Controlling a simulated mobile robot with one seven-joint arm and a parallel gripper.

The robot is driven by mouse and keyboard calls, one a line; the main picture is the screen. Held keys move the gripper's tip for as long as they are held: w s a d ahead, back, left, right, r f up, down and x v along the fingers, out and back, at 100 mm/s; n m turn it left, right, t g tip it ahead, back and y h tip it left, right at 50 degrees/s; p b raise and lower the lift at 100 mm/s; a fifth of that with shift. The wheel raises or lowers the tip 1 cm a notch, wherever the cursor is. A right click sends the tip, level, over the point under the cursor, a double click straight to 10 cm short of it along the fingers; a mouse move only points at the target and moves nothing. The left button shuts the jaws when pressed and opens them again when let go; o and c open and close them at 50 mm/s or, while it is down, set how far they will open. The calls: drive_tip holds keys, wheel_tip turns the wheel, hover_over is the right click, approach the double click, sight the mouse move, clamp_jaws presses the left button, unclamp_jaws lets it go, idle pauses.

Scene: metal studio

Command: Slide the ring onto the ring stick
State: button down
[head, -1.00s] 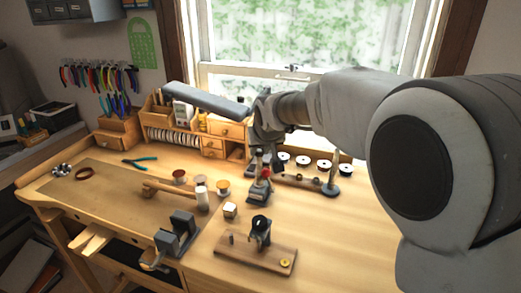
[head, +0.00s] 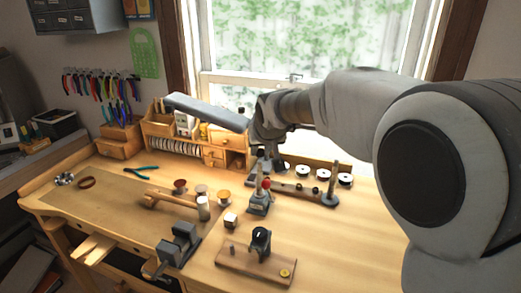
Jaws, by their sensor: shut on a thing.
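My gripper (head: 272,160) points down over the back middle of the bench, behind the red-tipped stand. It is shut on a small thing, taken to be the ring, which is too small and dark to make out. A tapered brown stick (head: 333,178) on a round dark base stands upright to the right of my gripper; it looks like the ring stick. Nothing visible is around it. A clear gap separates my gripper from it.
A red-tipped stand (head: 258,203) is just in front of my gripper. A wooden board with a dark clamp (head: 260,243) is at the front. A brown hoop (head: 87,183) lies far left. The bench's right side is clear.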

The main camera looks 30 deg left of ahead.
drive_tip(key=w+d+r+p, duration=0.1)
drive_tip(key=w+d+p, duration=0.2)
drive_tip(key=w+d, duration=0.5)
drive_tip(key=r+p, duration=0.2)
hover_over(337, 162)
drive_tip(key=shift+s+d+f, duration=0.1)
drive_tip(key=shift+s+d, duration=0.25)
drive_tip(key=shift+s, duration=0.05)
drive_tip(key=shift+f+b, duration=1.55)
drive_tip(key=shift+f, duration=0.7)
drive_tip(key=shift+f+b, duration=0.2)
drive_tip(key=shift+b, duration=0.1)
drive_tip(key=shift+f, duration=0.3)
drive_tip(key=shift+f+b, duration=1.15)
drive_tip(key=shift+b, duration=0.1)
